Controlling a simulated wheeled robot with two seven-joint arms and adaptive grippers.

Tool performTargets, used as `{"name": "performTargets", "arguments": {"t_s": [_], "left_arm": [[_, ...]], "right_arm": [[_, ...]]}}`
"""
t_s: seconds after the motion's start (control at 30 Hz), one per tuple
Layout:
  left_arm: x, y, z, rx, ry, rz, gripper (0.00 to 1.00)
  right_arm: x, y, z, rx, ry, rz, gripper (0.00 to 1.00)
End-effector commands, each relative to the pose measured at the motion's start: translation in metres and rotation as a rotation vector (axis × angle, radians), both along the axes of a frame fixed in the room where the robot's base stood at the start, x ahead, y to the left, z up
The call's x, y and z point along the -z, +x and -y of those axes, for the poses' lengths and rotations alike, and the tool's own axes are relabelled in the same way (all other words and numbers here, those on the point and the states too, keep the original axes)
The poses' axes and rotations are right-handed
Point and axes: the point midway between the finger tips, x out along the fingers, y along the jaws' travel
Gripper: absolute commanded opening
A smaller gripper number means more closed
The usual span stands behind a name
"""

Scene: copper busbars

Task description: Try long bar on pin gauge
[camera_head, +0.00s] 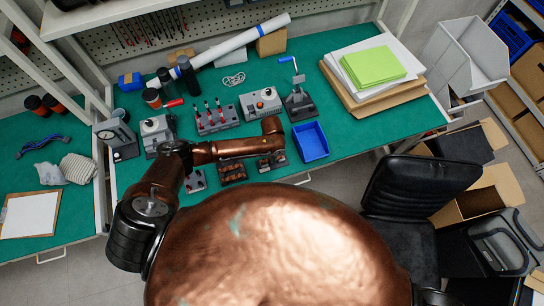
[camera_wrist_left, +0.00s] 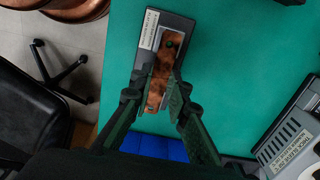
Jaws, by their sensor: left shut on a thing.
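A copper bar (camera_wrist_left: 157,92) with holes lies between the fingers of my left gripper (camera_wrist_left: 163,76), which is shut on it. Its far end is over a dark grey block (camera_wrist_left: 181,24) with a white label, which looks like the pin gauge. A dark green spot shows at the hole near that end; I cannot tell whether it is a pin through the hole or whether the bar is seated flat. In the head view my arm hides the fingertips, just above a small block (camera_head: 271,162) with copper on it. My right gripper is out of view.
A blue tray (camera_head: 310,142) stands right of the block. Another block with copper pieces (camera_head: 232,173) is to its left. A rack of red-handled tools (camera_head: 217,117), a grey device (camera_head: 261,103) and a crank press (camera_head: 299,100) stand behind. Green mat is clear beyond the tray.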

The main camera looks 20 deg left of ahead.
Motion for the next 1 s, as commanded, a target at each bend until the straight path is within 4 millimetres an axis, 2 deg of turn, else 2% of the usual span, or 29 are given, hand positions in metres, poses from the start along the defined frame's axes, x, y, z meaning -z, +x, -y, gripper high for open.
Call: {"name": "performTargets", "arguments": {"t_s": [0.73, 0.77, 1.0], "left_arm": [[0.0032, -0.0001, -0.0002, 0.0, 0.0, 0.0, 0.0], [0.0032, -0.0001, -0.0002, 0.0, 0.0, 0.0, 0.17], [0.003, -0.0001, -0.0001, 0.0, 0.0, 0.0, 0.34]], "right_arm": [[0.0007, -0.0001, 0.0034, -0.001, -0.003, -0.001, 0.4], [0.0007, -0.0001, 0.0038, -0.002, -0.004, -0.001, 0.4], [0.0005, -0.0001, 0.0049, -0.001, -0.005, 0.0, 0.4]]}}
